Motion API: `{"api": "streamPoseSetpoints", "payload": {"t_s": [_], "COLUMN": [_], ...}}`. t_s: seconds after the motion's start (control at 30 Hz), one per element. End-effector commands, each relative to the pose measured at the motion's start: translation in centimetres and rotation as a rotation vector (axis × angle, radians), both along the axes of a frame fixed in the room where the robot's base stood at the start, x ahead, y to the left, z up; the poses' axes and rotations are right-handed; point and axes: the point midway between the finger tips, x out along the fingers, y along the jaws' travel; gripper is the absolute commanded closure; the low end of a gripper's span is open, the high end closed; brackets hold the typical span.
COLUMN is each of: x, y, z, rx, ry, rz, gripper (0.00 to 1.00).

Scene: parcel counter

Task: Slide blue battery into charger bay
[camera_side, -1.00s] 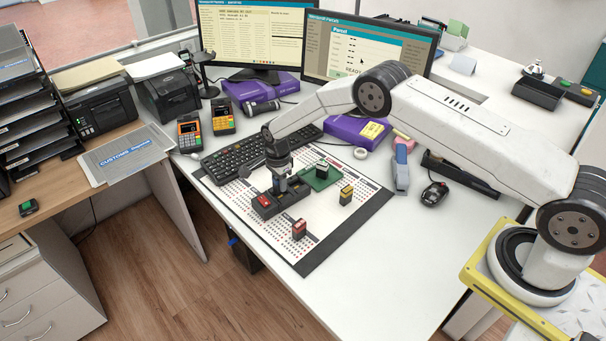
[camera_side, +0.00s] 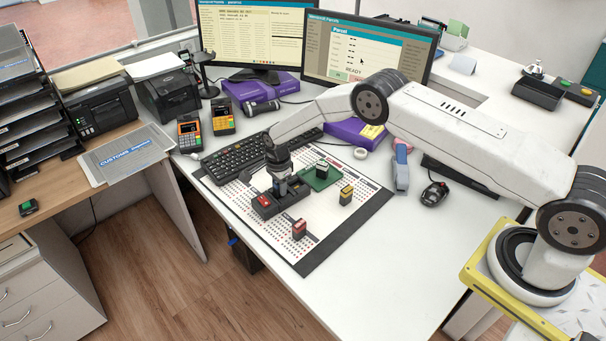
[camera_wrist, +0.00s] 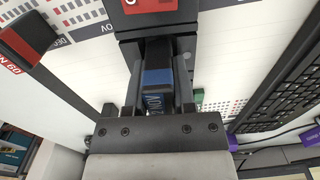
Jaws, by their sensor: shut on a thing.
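My gripper (camera_wrist: 161,95) is shut on the blue battery (camera_wrist: 158,78), which shows between the two fingers in the wrist view. In the side view my gripper (camera_side: 280,186) is low over the middle of the black charger (camera_side: 267,212). The blue battery is mostly hidden there, and I cannot tell how deep in the bay it sits. The charger also shows beyond the battery in the wrist view (camera_wrist: 158,48).
Another red battery (camera_side: 299,230) and a yellow-topped battery (camera_side: 346,195) stand on the white dotted mat (camera_side: 262,237). A keyboard (camera_side: 235,160) lies close behind.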

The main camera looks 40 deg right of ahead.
Motion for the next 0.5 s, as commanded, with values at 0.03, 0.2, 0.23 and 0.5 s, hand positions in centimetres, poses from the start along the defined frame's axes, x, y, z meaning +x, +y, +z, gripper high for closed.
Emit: {"api": "streamPoseSetpoints", "payload": {"t_s": [0.03,0.2,0.23,0.5], "x": [0.02,-0.02,-0.02,-0.02], "y": [0.0,0.0,0.0,0.0], "z": [-0.09,-0.41,-0.47,-0.55], "rx": [0.0,0.0,0.0,0.0], "ry": [-0.001,0.0,0.0,0.0], "rz": [0.0,0.0,0.0,0.0], "gripper": [1.0,1.0,1.0,0.27]}}
